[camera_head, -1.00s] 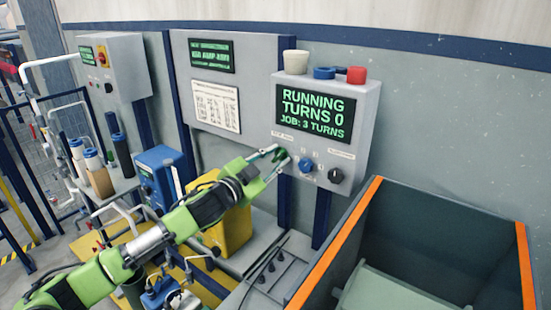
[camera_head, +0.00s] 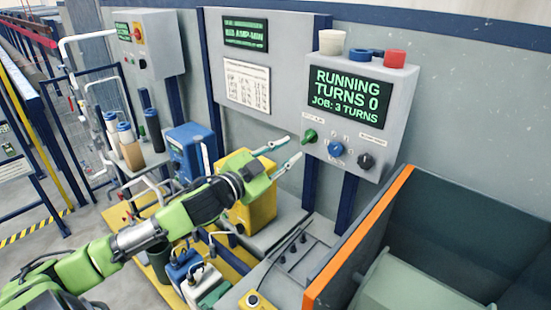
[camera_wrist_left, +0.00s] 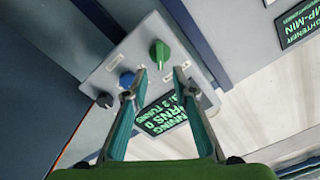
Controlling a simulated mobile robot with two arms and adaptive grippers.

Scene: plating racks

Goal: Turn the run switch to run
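The run switch is a green knob (camera_head: 309,136) at the left of the control box (camera_head: 398,104); it also shows in the left wrist view (camera_wrist_left: 160,54). The box's screen (camera_head: 349,97) reads "RUNNING TURNS 0 JOB: 3 TURNS". A blue knob (camera_head: 336,149) and a black knob (camera_head: 366,160) sit to its right. My left gripper (camera_head: 292,146) is open and empty, with its fingertips just left of the green knob and apart from it. In the left wrist view the knob lies beyond the gap between the fingertips (camera_wrist_left: 160,82). My right gripper is not in view.
A dark open tank with an orange rim (camera_head: 358,240) stands at the lower right. A white cup (camera_head: 332,43), a blue item (camera_head: 365,55) and a red item (camera_head: 395,59) sit on the box. A yellow container (camera_head: 252,207) is below my left gripper.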

